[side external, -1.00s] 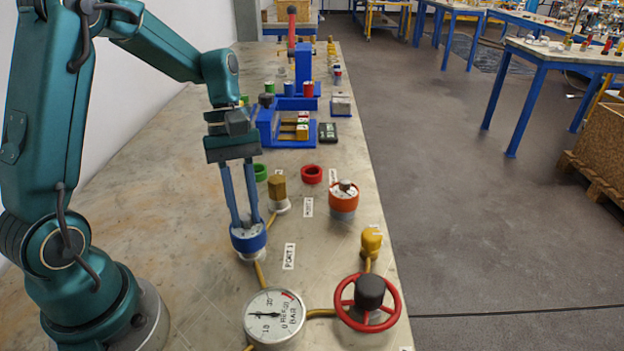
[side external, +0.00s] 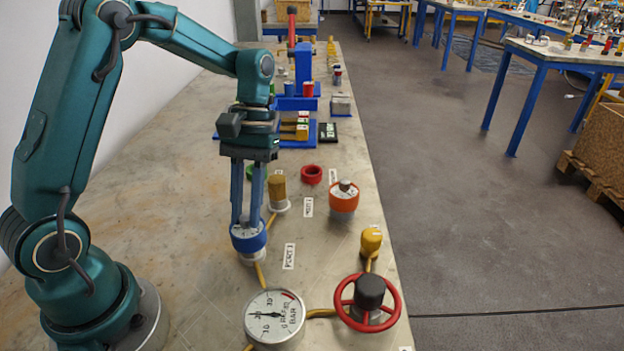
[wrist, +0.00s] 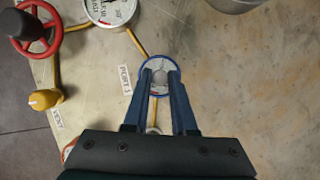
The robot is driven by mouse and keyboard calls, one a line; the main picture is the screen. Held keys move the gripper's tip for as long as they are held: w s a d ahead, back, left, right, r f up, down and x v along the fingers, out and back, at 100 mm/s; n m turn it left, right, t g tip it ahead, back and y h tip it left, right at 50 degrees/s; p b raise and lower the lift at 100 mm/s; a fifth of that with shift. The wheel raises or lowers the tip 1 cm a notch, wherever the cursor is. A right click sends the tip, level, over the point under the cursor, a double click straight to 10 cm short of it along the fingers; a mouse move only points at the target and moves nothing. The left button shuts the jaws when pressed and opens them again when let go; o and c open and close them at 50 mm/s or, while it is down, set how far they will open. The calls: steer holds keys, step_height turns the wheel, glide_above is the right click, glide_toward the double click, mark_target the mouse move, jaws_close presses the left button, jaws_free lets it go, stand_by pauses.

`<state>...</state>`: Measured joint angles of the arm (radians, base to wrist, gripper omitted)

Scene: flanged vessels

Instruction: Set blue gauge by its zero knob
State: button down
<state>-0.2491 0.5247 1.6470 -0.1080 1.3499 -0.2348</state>
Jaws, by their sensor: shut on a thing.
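The blue gauge (side external: 248,238) stands on a pale fitting beside the "PORT 1" label (side external: 289,256). My gripper (side external: 246,222) points down at it, its two long blue fingers shut on the small grey zero knob (wrist: 160,77) in the middle of the gauge's face. In the wrist view the blue gauge rim (wrist: 146,66) shows around the fingertips. The fingers hide part of the dial, so its reading cannot be told.
A large white gauge (side external: 274,316) and a red handwheel (side external: 367,303) stand at the front. An orange gauge (side external: 344,198), a yellow knob (side external: 371,241) and a brass fitting (side external: 279,192) are nearby. The bench left of the blue gauge is bare.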

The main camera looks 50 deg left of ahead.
stand_by(0.3)
steer(key=c, duration=0.7)
jaws_free()
steer(key=shift+v, duration=2.5)
